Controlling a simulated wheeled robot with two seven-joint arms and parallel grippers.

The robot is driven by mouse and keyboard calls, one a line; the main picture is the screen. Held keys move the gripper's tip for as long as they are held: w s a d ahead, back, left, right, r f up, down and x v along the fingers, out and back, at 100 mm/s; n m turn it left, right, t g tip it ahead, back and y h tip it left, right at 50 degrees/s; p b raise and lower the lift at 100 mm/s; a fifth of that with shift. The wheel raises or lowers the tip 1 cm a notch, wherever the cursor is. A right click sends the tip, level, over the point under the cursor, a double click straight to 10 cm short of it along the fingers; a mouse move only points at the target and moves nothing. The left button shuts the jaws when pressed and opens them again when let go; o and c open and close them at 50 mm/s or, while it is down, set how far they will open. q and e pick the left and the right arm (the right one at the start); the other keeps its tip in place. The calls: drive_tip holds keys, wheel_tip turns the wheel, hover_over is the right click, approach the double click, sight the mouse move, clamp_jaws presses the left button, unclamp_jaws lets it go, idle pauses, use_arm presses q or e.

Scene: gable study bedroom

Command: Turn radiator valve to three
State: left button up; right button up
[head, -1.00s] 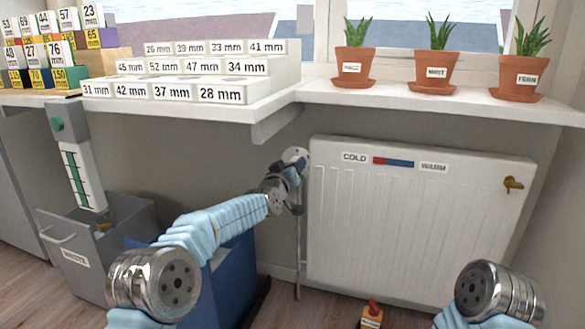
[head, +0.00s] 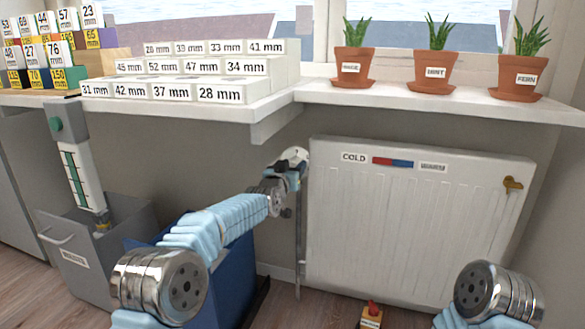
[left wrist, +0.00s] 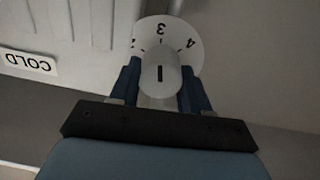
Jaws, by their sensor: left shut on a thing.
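The white radiator valve knob (left wrist: 158,78) sits between the two blue fingers of my left gripper (left wrist: 158,90), which is shut on it. A dark line on the knob points along the picture's vertical, in line with the 3 on the white dial (left wrist: 188,57). The 2 and the 4 show at the dial's sides, the 2 partly hidden. In the head view the valve (head: 294,155) is at the radiator's upper left, largely hidden by my left gripper (head: 290,166). The white radiator (head: 420,220) hangs under the windowsill. My right gripper is out of view.
A COLD label (left wrist: 28,66) is on the radiator beside the valve. A blue bin (head: 232,270) and a grey bin (head: 75,265) stand at the left. The sill (head: 430,105) with potted plants overhangs the radiator. A small red-topped object (head: 371,315) is on the floor.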

use_arm(q)
drive_tip(key=shift+f, duration=0.1)
drive_tip(key=o, duration=1)
drive_tip(key=shift+o, duration=0.2)
drive_tip(key=v, duration=1.3)
drive_tip(key=shift+s+a+b, duration=0.25)
drive_tip(key=shift+s+b, duration=0.1)
drive_tip(key=shift+f, duration=0.1)
